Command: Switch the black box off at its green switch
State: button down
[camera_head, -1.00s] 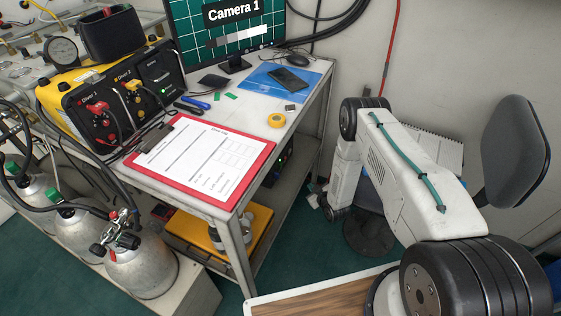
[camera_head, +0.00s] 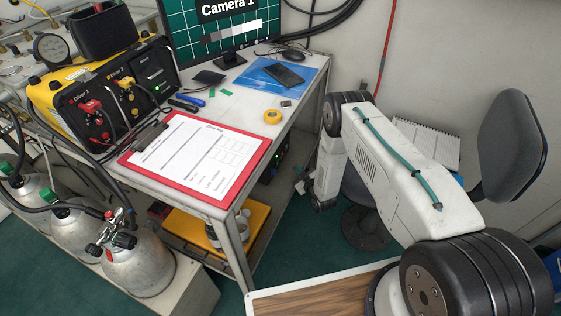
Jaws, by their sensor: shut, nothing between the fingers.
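A black box (camera_head: 270,168) sits under the tabletop of the desk, partly hidden by the desk's front leg. A small green glow on its face may be the green switch; it is too small to tell its position. My gripper (camera_head: 301,184) is shut and empty. It is small in view, at the end of my arm, just right of the black box and apart from it in the picture. I cannot tell the gap in depth.
A yellow-and-black diver panel (camera_head: 110,92) with its own small green light stands on the desk (camera_head: 238,104), behind a red clipboard (camera_head: 196,157). A yellow case (camera_head: 190,230) lies on the lower shelf. A grey chair (camera_head: 512,137) stands right of my arm.

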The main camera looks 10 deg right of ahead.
jog(key=shift+w+a+r, duration=0.2)
jog(key=shift+w+a, duration=0.65)
jog(key=shift+a, duration=0.3)
jog(key=shift+w+a+r, duration=0.15)
jog(key=shift+w+a, duration=0.7)
jog(key=shift+a, duration=0.3)
jog(key=shift+w+a, duration=0.1)
jog(key=shift+w+a, duration=0.2)
jog(key=shift+a, duration=0.05)
jog(key=shift+w+a+r, duration=0.1)
jog(key=shift+w+a, duration=0.05)
jog(key=shift+a, duration=0.05)
dwell(0.9)
jog(key=shift+d, duration=0.1)
jog(key=shift+s+d, duration=0.4)
jog(key=shift+d, duration=0.05)
dwell(0.4)
jog(key=shift+s+d+f, duration=0.2)
jog(key=shift+s+d, duration=0.55)
jog(key=shift+d, duration=0.3)
jog(key=shift+s+d+f, duration=0.2)
jog(key=shift+s+d, duration=0.55)
jog(key=shift+d, duration=0.25)
